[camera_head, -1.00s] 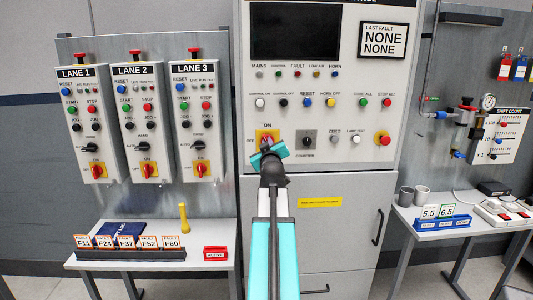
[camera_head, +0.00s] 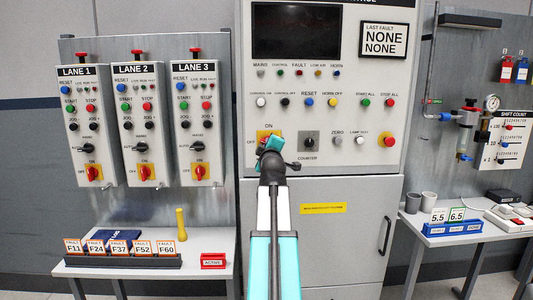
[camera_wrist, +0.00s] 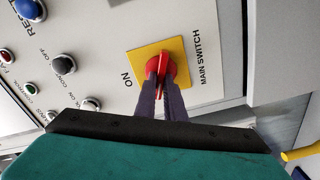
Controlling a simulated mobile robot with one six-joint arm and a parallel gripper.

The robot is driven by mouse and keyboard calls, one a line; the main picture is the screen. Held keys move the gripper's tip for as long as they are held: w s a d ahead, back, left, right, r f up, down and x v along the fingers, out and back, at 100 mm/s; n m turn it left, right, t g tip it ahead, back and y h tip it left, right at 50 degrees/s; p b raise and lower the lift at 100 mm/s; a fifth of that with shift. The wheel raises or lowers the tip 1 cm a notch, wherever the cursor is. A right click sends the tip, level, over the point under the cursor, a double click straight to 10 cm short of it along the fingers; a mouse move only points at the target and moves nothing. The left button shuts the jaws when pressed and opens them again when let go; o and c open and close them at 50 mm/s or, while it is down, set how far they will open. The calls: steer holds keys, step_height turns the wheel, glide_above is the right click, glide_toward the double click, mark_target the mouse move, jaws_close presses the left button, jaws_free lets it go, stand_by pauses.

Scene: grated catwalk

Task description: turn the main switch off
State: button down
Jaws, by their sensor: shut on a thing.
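The main switch is a red rotary knob (camera_wrist: 163,72) on a yellow plate (camera_wrist: 178,62), low on the left of the large grey cabinet. In the wrist view the two dark fingers of my gripper (camera_wrist: 165,92) are closed on the knob's handle, one on each side. The handle appears to lie roughly crosswise to the direction of the ON mark. In the head view my teal gripper (camera_head: 272,146) covers most of the knob. A corner of the yellow plate (camera_head: 262,134) shows beside the ON and OFF labels.
Several buttons and lamps sit above and right of the switch, with a black counter knob (camera_head: 308,141) close to the right. Three lane boxes with similar switches, such as the lane 3 box (camera_head: 201,125), stand left.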

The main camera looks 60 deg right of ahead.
steer(key=n+b, duration=0.3)
steer(key=n, duration=0.1)
steer(key=shift+s+d+n, duration=0.1)
steer(key=shift+d+n, duration=0.05)
steer(key=shift+n, duration=0.25)
steer(key=c, duration=1.8)
jaws_free()
steer(key=shift+d, duration=0.1)
steer(key=shift+c, duration=0.2)
steer(key=shift+f, duration=0.1)
steer(key=shift+a+f, duration=0.1)
steer(key=shift+a, duration=0.1)
steer(key=v, duration=1.3)
steer(key=shift+s+a, duration=0.2)
steer(key=shift+a, duration=0.1)
